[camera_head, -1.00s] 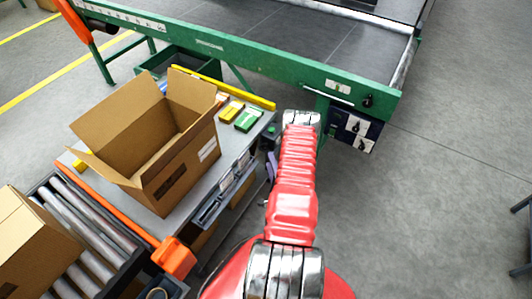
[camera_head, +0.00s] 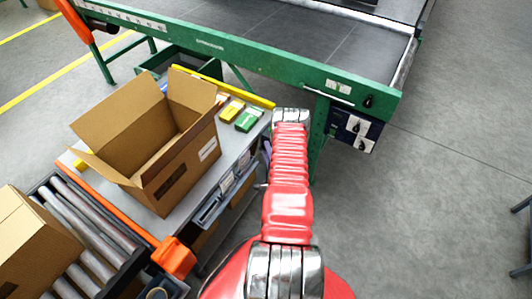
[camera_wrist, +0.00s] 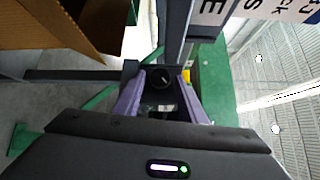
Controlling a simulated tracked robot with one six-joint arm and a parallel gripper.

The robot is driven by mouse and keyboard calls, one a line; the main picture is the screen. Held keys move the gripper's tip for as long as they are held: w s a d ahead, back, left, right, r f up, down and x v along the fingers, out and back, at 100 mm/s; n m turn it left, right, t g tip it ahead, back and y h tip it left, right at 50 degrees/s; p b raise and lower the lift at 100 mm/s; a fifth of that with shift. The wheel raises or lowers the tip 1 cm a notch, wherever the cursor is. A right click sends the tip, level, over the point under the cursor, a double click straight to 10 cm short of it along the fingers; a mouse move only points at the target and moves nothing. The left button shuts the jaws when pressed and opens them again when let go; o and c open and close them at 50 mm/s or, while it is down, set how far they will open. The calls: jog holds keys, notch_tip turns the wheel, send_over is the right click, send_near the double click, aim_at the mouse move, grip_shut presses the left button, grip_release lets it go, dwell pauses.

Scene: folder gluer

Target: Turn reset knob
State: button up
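In the wrist view a round black knob (camera_wrist: 161,77) with a thin white mark shows between the two purple fingertips of my gripper (camera_wrist: 162,90). The fingers are apart, one on each side of the knob. I cannot tell whether they touch it or how far they reach past it. In the head view my red arm hides most of the gripper; only a bit of purple shows beside the grey table's right edge. No knob shows there in the head view.
An open cardboard box (camera_head: 160,150) stands on the grey table (camera_head: 150,213). Yellow and green packs (camera_head: 250,118) lie beside it. The green conveyor frame (camera_head: 250,58) runs behind, with another black knob (camera_head: 368,101) on it. Floor to the right is clear.

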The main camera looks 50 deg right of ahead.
jog(key=c, duration=0.7)
jog(key=shift+a+f, duration=0.1)
jog(key=shift+a, duration=0.25)
jog(key=shift+c, duration=0.5)
jog(key=shift+d, duration=0.3)
jog(key=shift+n+g, duration=0.3)
jog(key=shift+g, duration=0.1)
jog(key=shift+d+r+n+g+y, duration=0.1)
jog(key=shift+r+n+g+y, duration=0.3)
jog(key=shift+n+g, duration=0.15)
jog(key=shift+w+r+n+g+y, duration=0.15)
jog(key=shift+n+g+y, duration=0.1)
jog(key=shift+n+g, duration=0.5)
jog(key=shift+w+r+n+g+y, duration=0.1)
jog(key=shift+r+n+g+y, duration=0.1)
jog(key=shift+n+g, duration=0.55)
jog(key=shift+w+r+n+g+y, duration=0.1)
jog(key=shift+n+g+y, duration=0.2)
jog(key=shift+g, duration=0.75)
jog(key=shift+s, duration=0.1)
